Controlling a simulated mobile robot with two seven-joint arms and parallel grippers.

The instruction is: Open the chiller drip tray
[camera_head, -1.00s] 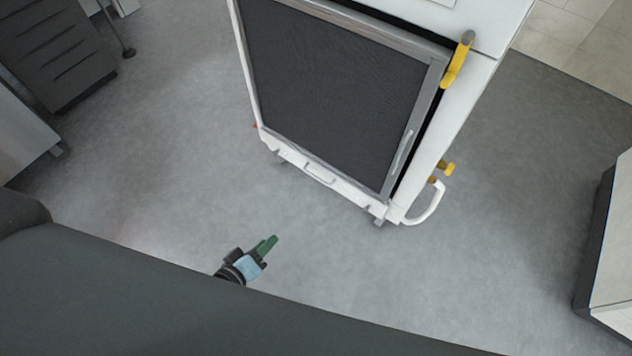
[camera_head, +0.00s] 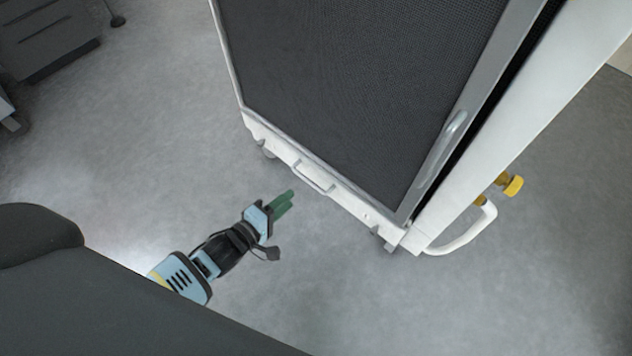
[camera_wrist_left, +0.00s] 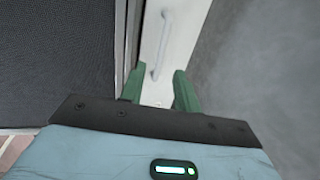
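The chiller drip tray (camera_head: 352,202) is the narrow white strip along the bottom front of the chiller, and it looks flush with the front. Its small bar handle (camera_head: 313,178) sits near the middle; in the left wrist view the handle (camera_wrist_left: 160,45) shows just beyond the fingers. My left gripper (camera_head: 285,203), with green fingers, is below and left of the handle in the head view, apart from it. In the left wrist view the left gripper (camera_wrist_left: 157,82) is open and empty, its fingers pointing at the tray. My right gripper is not in view.
The chiller's dark mesh panel (camera_head: 355,85) rises above the tray. A white curved handle (camera_head: 465,232) and yellow knobs (camera_head: 510,185) stick out on its right side. A dark cabinet (camera_head: 45,35) stands at top left. The grey floor before the tray is clear.

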